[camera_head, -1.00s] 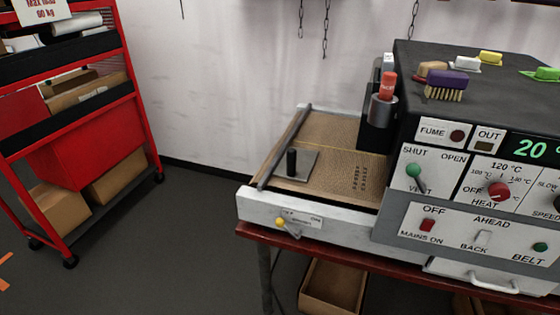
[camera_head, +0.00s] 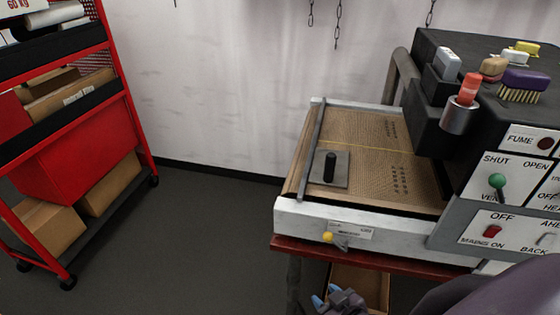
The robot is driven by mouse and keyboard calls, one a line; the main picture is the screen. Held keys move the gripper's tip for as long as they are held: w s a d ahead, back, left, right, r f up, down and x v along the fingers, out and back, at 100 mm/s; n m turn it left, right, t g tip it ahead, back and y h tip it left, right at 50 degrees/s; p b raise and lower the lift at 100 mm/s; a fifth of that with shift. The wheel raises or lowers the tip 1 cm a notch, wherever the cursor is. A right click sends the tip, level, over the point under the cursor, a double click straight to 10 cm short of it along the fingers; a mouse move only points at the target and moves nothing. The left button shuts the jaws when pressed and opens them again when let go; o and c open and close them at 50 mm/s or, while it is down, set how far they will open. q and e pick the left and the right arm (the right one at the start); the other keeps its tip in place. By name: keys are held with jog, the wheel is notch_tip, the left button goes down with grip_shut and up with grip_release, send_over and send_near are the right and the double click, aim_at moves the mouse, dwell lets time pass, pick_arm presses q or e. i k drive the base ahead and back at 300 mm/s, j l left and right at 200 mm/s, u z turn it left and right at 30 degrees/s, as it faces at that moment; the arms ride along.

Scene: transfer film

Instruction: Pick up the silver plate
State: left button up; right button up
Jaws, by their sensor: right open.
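The silver plate (camera_head: 341,178) is a small flat grey square with an upright black knob handle (camera_head: 330,166). It lies on the left part of the brown mesh belt (camera_head: 370,185) of the machine, close to the metal bar along the belt's left end. My right gripper (camera_head: 326,297) shows at the bottom edge, with blue fingertips. It is open, below the plate in the picture and in front of the machine, apart from the plate. The lower part of the gripper is cut off by the frame. My left gripper is not in view.
The machine's white front rail (camera_head: 300,222) has a yellow knob (camera_head: 328,237). A black control housing (camera_head: 470,60) with brushes on top stands right of the belt. A cardboard box (camera_head: 372,286) sits below. A red shelf cart (camera_head: 75,160) stands left, with clear floor between.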

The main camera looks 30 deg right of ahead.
aim_at(329, 167)
jog(key=i+j+u, duration=0.3)
jog(key=u, duration=0.2)
jog(key=i+j+u, duration=0.1)
jog(key=i+u, duration=0.35)
jog(key=i+z, duration=0.45)
jog(key=i+j+z, duration=0.25)
jog(key=i+z, duration=0.4)
jog(key=z, duration=0.3)
jog(key=i+z, duration=0.1)
jog(key=z, duration=0.35)
jog(key=i+j+z, duration=0.1)
jog(key=z, duration=0.35)
jog(key=i+z, duration=0.15)
jog(key=z, duration=0.3)
jog(key=i+j+z, duration=0.15)
jog(key=z, duration=0.25)
jog(key=i+j+z, duration=0.1)
jog(key=z, duration=0.35)
